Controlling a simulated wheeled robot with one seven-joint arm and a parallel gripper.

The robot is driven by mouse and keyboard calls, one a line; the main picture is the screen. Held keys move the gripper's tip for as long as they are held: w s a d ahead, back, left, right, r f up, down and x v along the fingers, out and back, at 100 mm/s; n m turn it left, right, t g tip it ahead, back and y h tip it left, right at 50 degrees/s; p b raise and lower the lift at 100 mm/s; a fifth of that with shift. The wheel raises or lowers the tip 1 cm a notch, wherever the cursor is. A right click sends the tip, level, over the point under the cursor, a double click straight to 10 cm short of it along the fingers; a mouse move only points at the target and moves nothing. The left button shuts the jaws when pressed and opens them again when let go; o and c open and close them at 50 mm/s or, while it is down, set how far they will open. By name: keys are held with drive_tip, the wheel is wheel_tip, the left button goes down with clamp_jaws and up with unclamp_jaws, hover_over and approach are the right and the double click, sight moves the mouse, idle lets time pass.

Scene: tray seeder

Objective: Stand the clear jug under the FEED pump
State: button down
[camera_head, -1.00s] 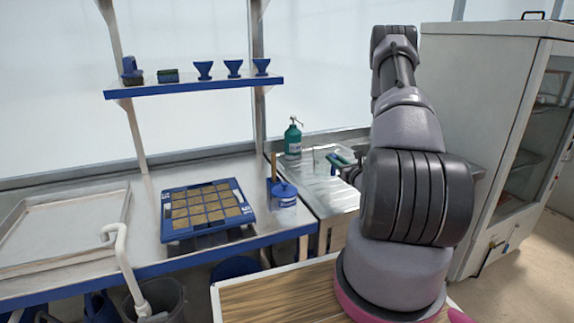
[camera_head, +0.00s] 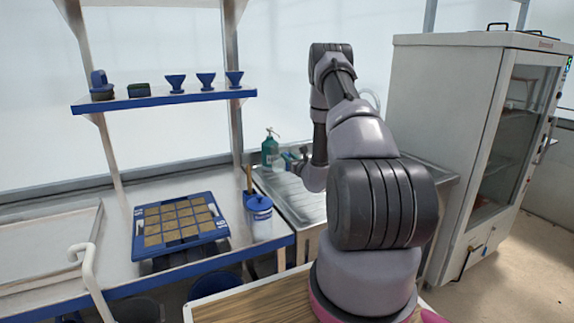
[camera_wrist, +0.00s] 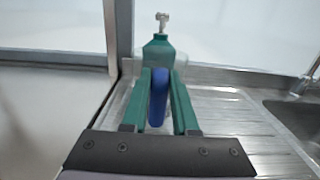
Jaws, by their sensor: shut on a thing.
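The teal pump bottle (camera_head: 270,150) stands at the back of the metal drainboard in the head view; its label cannot be read. In the wrist view the bottle (camera_wrist: 159,48) is straight ahead, its pale spout on top. My gripper (camera_wrist: 159,75) has green fingers shut on an upright blue piece (camera_wrist: 158,98), which looks like the jug's handle. The clear jug (camera_wrist: 181,62) shows only as a faint see-through outline beyond the fingers, in front of the bottle. Whether its base touches the drainboard is hidden. In the head view my arm hides most of the gripper.
A sink basin (camera_wrist: 295,118) lies right of the ribbed drainboard (camera_wrist: 225,110). A shelf post (camera_wrist: 119,35) stands close on the left. A blue-lidded white tub (camera_head: 260,215) and a seed tray (camera_head: 180,222) are on the left bench. A tall cabinet (camera_head: 440,130) stands right.

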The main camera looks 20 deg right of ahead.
drive_tip(key=shift+w, duration=0.4)
drive_tip(key=shift+w+f, duration=0.2)
drive_tip(key=shift+w, duration=0.05)
drive_tip(key=shift+f, duration=1.6)
drive_tip(key=c, duration=0.7)
unclamp_jaws()
drive_tip(key=shift+f, duration=0.1)
